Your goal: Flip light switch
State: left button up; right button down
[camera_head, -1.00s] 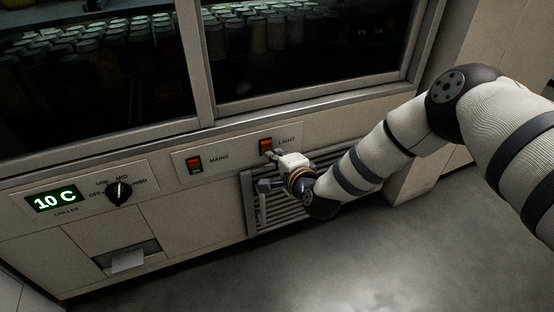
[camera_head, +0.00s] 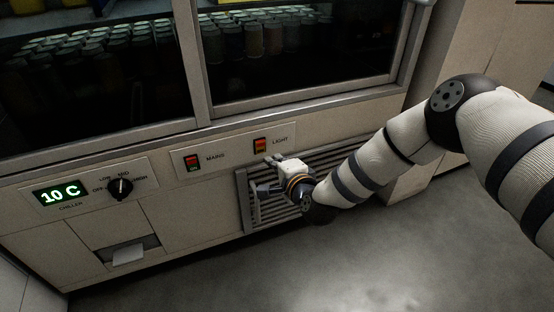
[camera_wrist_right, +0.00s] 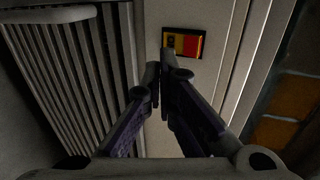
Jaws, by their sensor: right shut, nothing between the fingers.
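The light switch (camera_head: 260,145) is a red and yellow-orange rocker in a dark frame, left of the LIGHT label on the front panel. My right gripper (camera_head: 269,160) is shut and empty, just below and slightly right of the switch, with a small apparent gap. Its closed fingers (camera_wrist_right: 160,68) point toward the panel in the wrist view. My left gripper is not in view.
A slatted vent (camera_head: 325,158) lies behind my right gripper. Glass windows with jars are above; open floor (camera_head: 300,265) lies below.

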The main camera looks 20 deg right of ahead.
jog(key=f+p+v, duration=0.1)
jog(key=p+v, duration=0.2)
jog(key=v, duration=0.7)
jog(key=shift+s+f, duration=0.2)
jog(key=shift+f, duration=0.05)
